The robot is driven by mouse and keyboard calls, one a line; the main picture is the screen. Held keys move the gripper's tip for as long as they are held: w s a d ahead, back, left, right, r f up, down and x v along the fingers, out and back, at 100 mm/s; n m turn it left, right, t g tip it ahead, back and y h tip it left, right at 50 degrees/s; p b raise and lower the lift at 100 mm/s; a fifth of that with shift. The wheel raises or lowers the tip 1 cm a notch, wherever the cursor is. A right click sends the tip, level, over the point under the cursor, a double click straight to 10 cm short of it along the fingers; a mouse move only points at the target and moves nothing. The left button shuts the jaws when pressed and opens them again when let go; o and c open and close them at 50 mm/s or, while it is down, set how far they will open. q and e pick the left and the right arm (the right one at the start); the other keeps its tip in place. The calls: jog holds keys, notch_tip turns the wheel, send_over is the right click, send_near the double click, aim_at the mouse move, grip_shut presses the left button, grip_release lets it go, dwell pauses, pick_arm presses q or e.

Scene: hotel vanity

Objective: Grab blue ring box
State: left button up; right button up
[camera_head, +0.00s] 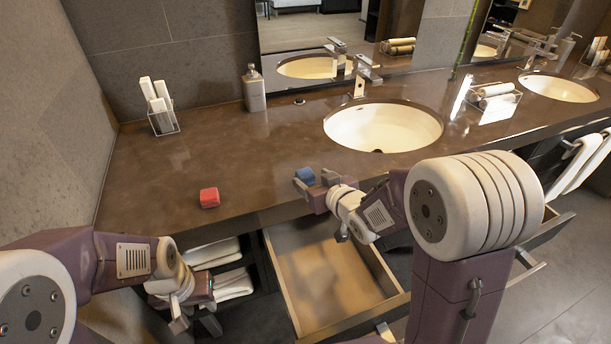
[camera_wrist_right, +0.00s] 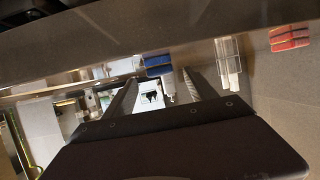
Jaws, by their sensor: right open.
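The blue ring box (camera_head: 305,176) sits on the brown counter near its front edge, above the open drawer. My right gripper (camera_head: 318,188) is at the counter edge, close to the box. In the right wrist view the blue ring box (camera_wrist_right: 158,65) shows between the tips of the two fingers of my open right gripper (camera_wrist_right: 160,82). I cannot tell whether the fingers touch it. A red ring box (camera_head: 209,197) lies further left on the counter and also shows in the right wrist view (camera_wrist_right: 289,38). My left gripper (camera_head: 194,322) hangs low, empty, its fingers apart.
An open, empty drawer (camera_head: 325,275) juts out below the counter. The sink (camera_head: 383,126), faucet (camera_head: 364,75), soap bottle (camera_head: 254,89) and a clear holder (camera_head: 163,121) stand further back. Folded towels (camera_head: 222,270) lie on the shelf near my left gripper.

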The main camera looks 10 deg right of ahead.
aim_at(306, 174)
jog(key=x, duration=0.5)
jog(key=shift+w+a+f+b, duration=0.1)
jog(key=shift+w+b, duration=0.05)
jog(key=shift+b, duration=0.15)
jog(key=shift+c, duration=0.9)
grip_shut()
notch_tip(306, 174, up, 5)
jog(key=shift+r+p, duration=0.1)
jog(key=shift+p, duration=0.85)
jog(key=w+d+r+p, duration=0.5)
jog(key=w+d+r, duration=0.1)
jog(key=w, duration=0.3)
jog(key=shift+w+d+p, duration=0.25)
jog(key=shift+d+p, duration=0.1)
jog(key=shift+d, duration=0.05)
